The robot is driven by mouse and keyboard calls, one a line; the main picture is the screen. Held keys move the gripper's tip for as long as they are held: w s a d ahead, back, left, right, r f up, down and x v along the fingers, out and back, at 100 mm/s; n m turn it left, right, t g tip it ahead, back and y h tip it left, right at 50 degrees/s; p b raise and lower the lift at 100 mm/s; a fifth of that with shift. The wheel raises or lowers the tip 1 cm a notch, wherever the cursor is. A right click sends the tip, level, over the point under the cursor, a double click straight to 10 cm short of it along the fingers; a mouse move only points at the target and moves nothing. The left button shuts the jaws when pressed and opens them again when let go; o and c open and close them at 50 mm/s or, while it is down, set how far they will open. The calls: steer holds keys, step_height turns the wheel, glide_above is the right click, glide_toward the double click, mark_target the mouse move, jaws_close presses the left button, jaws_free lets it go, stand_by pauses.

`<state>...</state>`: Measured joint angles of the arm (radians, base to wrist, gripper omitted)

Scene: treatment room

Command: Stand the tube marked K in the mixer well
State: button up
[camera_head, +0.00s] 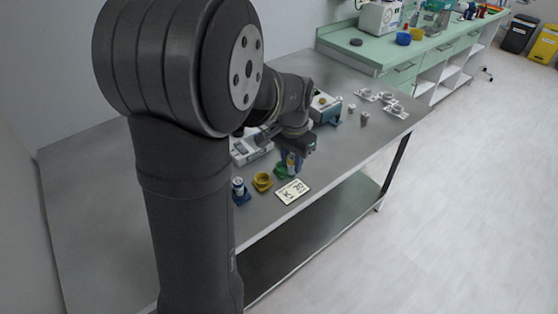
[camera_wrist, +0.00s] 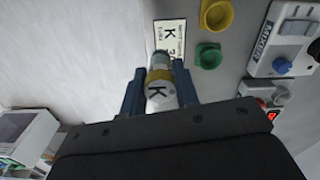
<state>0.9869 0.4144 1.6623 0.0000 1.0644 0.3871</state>
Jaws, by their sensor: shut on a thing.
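The tube marked K (camera_wrist: 158,88) is white with a yellow band and a black K facing the wrist camera. My gripper (camera_wrist: 160,92) is shut on it, one blue finger on each side. In the head view the held tube (camera_head: 291,159) is above the bench near its front edge, by the green cup. The mixer (camera_wrist: 264,43), a white box lettered MIXER with blue parts on top, is at the upper right of the wrist view. In the head view the mixer (camera_head: 243,153) is partly hidden by my arm. I cannot clearly make out its well.
A card with a K (camera_head: 292,191) lies at the bench's front edge. A green cup (camera_wrist: 209,56) and a yellow cup (camera_wrist: 217,14) stand beside it. A blue holder with a tube (camera_head: 239,190) is farther left. Another device (camera_head: 325,108) and metal plates (camera_head: 396,110) stand behind.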

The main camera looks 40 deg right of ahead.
steer(key=shift+w+d+r, duration=0.15)
steer(key=shift+d+r, duration=0.05)
steer(key=shift+d, duration=0.05)
steer(key=w+d+n, duration=0.2)
steer(key=w+n, duration=0.3)
steer(key=w, duration=2.7)
steer(key=shift+s+a+f, duration=0.1)
steer(key=shift+a+f, duration=0.05)
steer(key=shift+f, duration=2.9)
steer(key=shift+f, duration=0.6)
steer(key=o, duration=0.7)
